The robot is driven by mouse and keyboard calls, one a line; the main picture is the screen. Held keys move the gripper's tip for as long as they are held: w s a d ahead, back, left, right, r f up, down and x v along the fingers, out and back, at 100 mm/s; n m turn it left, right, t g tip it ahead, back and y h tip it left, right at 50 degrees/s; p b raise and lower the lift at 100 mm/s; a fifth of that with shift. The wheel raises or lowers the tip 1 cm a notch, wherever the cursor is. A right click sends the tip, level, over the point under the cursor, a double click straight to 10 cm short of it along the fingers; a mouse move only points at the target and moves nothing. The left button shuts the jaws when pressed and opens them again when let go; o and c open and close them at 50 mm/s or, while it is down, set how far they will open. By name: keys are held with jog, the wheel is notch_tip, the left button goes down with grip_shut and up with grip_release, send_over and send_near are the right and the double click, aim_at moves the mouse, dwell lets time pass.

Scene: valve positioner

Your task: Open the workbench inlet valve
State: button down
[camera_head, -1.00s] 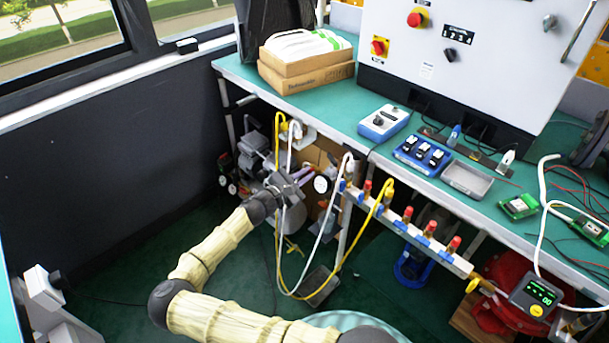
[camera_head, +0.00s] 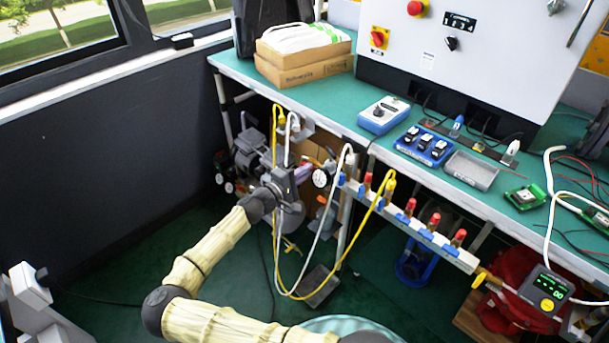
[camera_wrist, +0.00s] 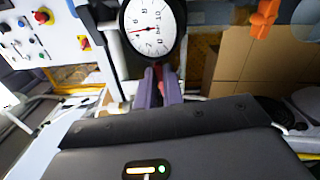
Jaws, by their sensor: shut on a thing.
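My gripper (camera_head: 304,172) reaches under the left end of the workbench (camera_head: 340,118), beside a white round gauge (camera_head: 320,179). Its purple fingers also show in the wrist view (camera_wrist: 158,88), shut on a small dark red part (camera_wrist: 157,72). This part looks like the inlet valve's handle; the fingers hide most of it, so its angle cannot be told. The gauge (camera_wrist: 151,27) is just beyond the fingertips in the wrist view. An orange fitting (camera_wrist: 263,18) is apart from the fingers, at the upper right.
White and yellow hoses (camera_head: 328,225) hang close to the gripper's right. A manifold with several red-topped valves (camera_head: 410,207) runs along the bench front. A cardboard box (camera_wrist: 245,75) is near the gripper in the wrist view. Green floor (camera_head: 110,262) is open at left.

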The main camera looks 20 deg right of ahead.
jog(key=shift+f+m+b, duration=0.15)
jog(key=shift+m+b, duration=0.3)
jog(key=shift+m, duration=0.45)
jog(key=c, duration=1.5)
grip_release()
jog(key=shift+a, duration=0.1)
jog(key=p+v, duration=0.2)
jog(key=v, duration=1.5)
jog(key=shift+s+a, duration=0.1)
jog(key=shift+a, duration=0.05)
